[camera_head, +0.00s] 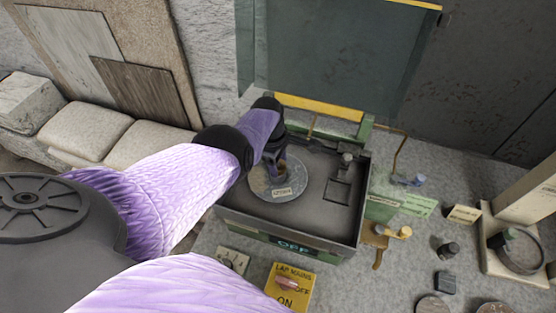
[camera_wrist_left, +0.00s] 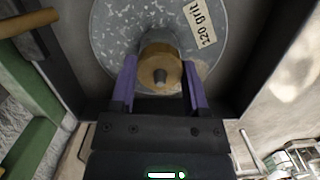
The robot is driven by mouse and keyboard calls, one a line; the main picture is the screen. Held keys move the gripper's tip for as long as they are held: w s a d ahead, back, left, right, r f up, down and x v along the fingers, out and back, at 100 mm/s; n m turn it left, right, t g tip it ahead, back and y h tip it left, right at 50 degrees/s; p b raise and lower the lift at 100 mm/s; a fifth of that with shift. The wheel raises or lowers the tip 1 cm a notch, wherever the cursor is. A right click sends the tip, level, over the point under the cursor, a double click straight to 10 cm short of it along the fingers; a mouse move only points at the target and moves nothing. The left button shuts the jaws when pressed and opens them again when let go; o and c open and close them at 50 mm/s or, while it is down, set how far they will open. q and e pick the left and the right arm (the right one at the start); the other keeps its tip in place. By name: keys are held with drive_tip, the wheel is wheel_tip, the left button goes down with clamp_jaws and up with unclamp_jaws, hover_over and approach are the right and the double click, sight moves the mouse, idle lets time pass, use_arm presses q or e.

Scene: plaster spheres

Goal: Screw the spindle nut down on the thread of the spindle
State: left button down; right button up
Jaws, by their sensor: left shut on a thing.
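The disc also shows in the head view (camera_head: 261,184), inside a dark tray. My left gripper (camera_wrist_left: 160,88) is shut on the nut, one purple finger on each side. In the head view my left gripper (camera_head: 277,160) reaches down over the disc and mostly hides the nut. The thread itself cannot be made out. My right gripper is out of view.
The tray (camera_head: 325,155) has raised walls around the disc. A tinted clear panel (camera_head: 340,60) stands behind it. A yellow "LAP MAINS" switch box (camera_head: 290,288) is in front. Knobs, tags and a clamp ring (camera_head: 522,252) lie on the grey bench to the right.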

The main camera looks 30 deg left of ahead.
use_arm(q)
drive_tip(key=m+b, duration=0.1)
drive_tip(key=m, duration=0.4)
drive_tip(key=shift+f+m+g, duration=0.1)
drive_tip(key=shift+m+g, duration=0.2)
drive_tip(key=shift+g, duration=0.1)
drive_tip(key=shift+m+b, duration=0.35)
drive_tip(key=shift+m, duration=0.25)
unclamp_jaws()
drive_tip(key=shift+c, duration=1.4)
